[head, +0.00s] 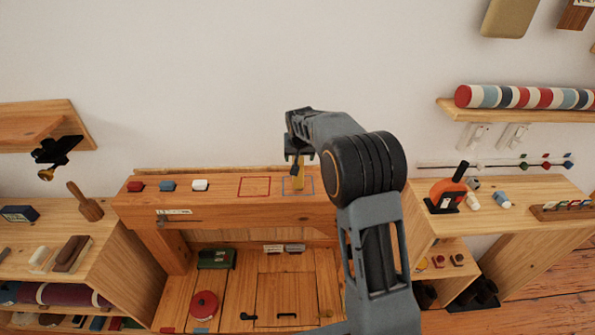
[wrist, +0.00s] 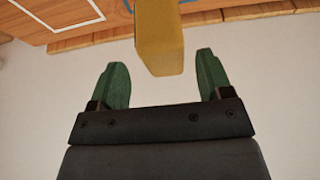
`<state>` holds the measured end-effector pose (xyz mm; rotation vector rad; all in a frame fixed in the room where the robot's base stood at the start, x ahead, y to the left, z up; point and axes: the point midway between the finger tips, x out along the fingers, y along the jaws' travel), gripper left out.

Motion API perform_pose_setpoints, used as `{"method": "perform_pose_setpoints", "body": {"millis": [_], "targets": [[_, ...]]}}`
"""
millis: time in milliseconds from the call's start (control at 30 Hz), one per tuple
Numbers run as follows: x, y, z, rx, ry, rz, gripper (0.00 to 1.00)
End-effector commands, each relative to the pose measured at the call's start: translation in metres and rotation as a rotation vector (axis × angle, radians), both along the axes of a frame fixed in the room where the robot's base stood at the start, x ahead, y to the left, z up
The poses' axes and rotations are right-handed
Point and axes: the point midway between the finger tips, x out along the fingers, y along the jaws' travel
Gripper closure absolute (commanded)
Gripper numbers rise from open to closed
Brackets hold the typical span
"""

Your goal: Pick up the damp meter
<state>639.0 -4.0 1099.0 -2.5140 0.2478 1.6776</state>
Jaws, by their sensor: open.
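A yellow upright object, which looks like the damp meter (head: 298,183), stands on the wooden beam shelf (head: 225,205), by the blue outlined square. My gripper (head: 297,160) is just above it in the head view and hides part of it. In the wrist view my gripper (wrist: 162,68) is open, with its two green fingers apart. The end of the yellow damp meter (wrist: 158,42) shows between the fingertips, with a gap on each side. No contact shows, and I cannot tell how deep it sits between them.
A red outlined square (head: 254,187) on the shelf is empty. A wooden cabinet (head: 480,215) with several small items stands right. The wall is close behind.

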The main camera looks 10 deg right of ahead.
Motion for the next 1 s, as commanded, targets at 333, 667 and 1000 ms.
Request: {"method": "perform_pose_setpoints", "body": {"millis": [333,667,1000], "targets": [[0.014,0.001,-0.036,0.000,0.002,0.001,0.28],[0.016,0.001,-0.040,0.000,0.000,0.000,0.31],[0.016,0.001,-0.040,0.000,0.000,0.001,0.63]]}}
